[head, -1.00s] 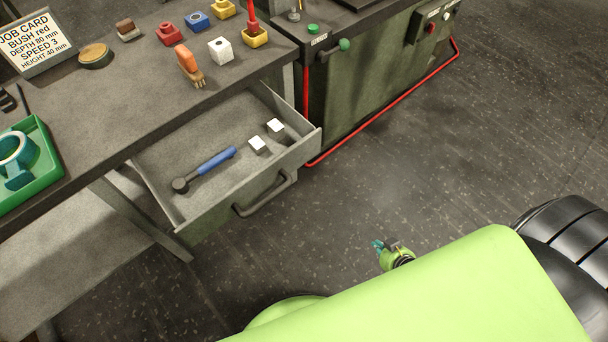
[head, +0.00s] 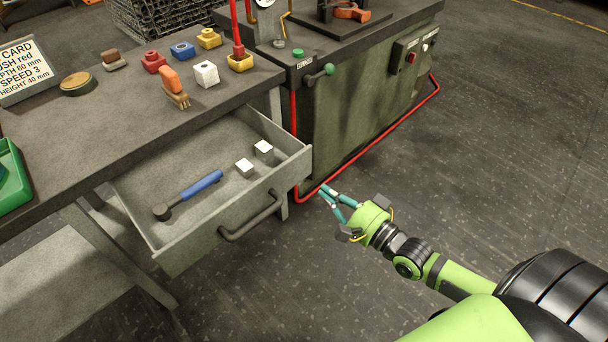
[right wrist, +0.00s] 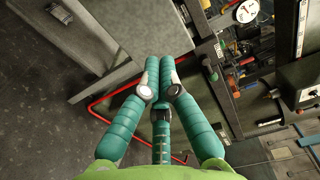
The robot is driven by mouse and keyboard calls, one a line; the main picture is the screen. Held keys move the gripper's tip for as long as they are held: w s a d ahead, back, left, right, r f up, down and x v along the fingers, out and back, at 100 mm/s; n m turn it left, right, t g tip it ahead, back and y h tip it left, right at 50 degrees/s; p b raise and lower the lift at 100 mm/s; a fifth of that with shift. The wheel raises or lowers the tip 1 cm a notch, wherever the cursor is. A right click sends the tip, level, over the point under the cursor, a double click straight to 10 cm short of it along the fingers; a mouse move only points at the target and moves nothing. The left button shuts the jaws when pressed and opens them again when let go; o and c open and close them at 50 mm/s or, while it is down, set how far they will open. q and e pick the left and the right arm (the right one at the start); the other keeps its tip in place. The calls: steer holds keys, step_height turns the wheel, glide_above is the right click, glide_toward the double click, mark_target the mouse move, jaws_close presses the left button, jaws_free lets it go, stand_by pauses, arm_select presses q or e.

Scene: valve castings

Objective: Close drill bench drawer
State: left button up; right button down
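The drill bench drawer (head: 270,212) is pulled well out from under the bench top. Its front carries a dark bar handle (head: 252,218). A blue-handled hammer (head: 190,193) and two pale metal blocks (head: 245,168) lie inside. My right gripper (head: 325,191) is to the right of the drawer front, apart from the handle. Its teal fingers draw together at the tips, with nothing between them. They also show in the right wrist view (right wrist: 160,66), where the drawer's handle (right wrist: 62,13) appears at upper left. My left gripper is not in view.
The bench top (head: 100,125) holds several coloured fixtures, an orange-handled brush (head: 173,86) and a green tray (head: 12,180). A green machine cabinet (head: 350,110) with a red floor-level rail (head: 375,138) stands right of the drawer. The floor before the drawer is clear.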

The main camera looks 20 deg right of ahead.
mark_target(295, 168)
steer(key=x, duration=0.8)
steer(key=shift+w+b, duration=0.1)
steer(key=shift+b, duration=0.2)
steer(key=shift+f, duration=0.1)
steer(key=shift+a, duration=0.1)
